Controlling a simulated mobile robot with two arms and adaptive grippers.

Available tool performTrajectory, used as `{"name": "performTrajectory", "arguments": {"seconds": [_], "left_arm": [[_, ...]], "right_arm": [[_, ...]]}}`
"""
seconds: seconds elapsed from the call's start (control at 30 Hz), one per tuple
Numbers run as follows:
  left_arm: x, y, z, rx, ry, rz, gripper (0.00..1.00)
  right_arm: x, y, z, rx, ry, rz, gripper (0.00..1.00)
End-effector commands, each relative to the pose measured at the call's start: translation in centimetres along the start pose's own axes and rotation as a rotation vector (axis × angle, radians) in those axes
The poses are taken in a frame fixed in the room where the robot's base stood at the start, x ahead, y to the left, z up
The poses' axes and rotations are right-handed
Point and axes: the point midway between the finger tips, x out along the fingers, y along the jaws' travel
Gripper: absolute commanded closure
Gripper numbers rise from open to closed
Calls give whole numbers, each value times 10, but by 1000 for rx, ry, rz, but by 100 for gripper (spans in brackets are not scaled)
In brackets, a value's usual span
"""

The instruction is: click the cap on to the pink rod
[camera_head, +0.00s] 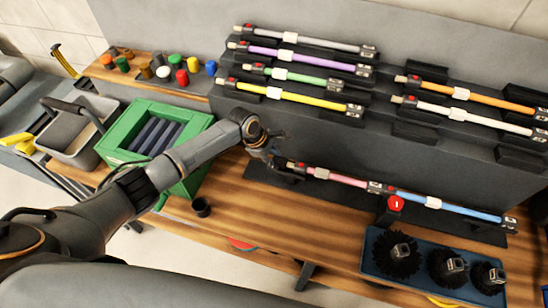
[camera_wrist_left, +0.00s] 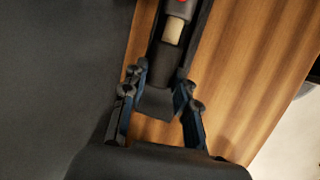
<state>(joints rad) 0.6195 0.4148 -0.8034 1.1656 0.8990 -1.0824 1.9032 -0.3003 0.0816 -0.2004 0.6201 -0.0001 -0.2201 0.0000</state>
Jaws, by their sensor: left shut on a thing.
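The pink rod (camera_head: 345,178) lies in a dark holder on the wooden bench, its left end close to my left gripper (camera_head: 284,170). In the left wrist view, the fingers of this gripper (camera_wrist_left: 160,95) stand on both sides of a dark block (camera_wrist_left: 156,103) and are shut on it. I cannot tell if this block is the cap or part of the holder. A beige rod tip (camera_wrist_left: 172,32) with a red part shows just beyond the block. Several coloured caps, among them a red one (camera_head: 182,77), stand on the shelf at the back left. My right gripper is not in view.
A blue rod (camera_head: 460,209) lies in line with the pink one, and a red button (camera_head: 395,203) is in front. Several rods hang on the grey panel behind.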

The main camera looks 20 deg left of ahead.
Motion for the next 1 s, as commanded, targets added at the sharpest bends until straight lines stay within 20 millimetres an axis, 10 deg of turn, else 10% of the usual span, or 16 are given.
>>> {"name": "performTrajectory", "arguments": {"seconds": [1.0], "left_arm": [[10,-3,28,0,-8,-7,100]], "right_arm": [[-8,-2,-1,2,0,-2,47]]}}
